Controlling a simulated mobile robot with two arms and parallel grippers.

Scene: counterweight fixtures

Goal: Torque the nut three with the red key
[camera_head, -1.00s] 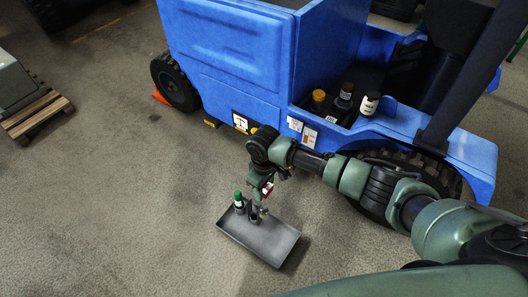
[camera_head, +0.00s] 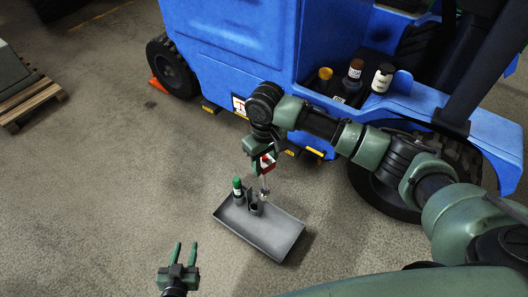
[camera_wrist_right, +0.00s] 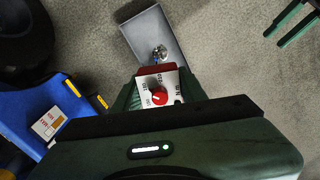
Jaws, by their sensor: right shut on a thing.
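My right gripper (camera_head: 263,163) is shut on the red key (camera_head: 268,163), a tool with a red body and a thin metal shaft pointing down. In the right wrist view the key shows a white face with a red dial (camera_wrist_right: 159,98), held between the jaws; its metal tip is over the grey tray (camera_wrist_right: 140,30). In the head view the tip is close to a dark cup-like holder (camera_head: 256,205) on the tray; whether they touch is unclear. My left gripper (camera_head: 180,254) is open and empty at the bottom. I cannot make out nut three.
The grey tray (camera_head: 272,238) on the concrete floor also bears a green-capped bottle (camera_head: 237,187). A blue vehicle (camera_head: 235,60) with dark wheels stands behind, with several bottles (camera_head: 355,75) in its recess. A pallet (camera_head: 32,102) lies far left.

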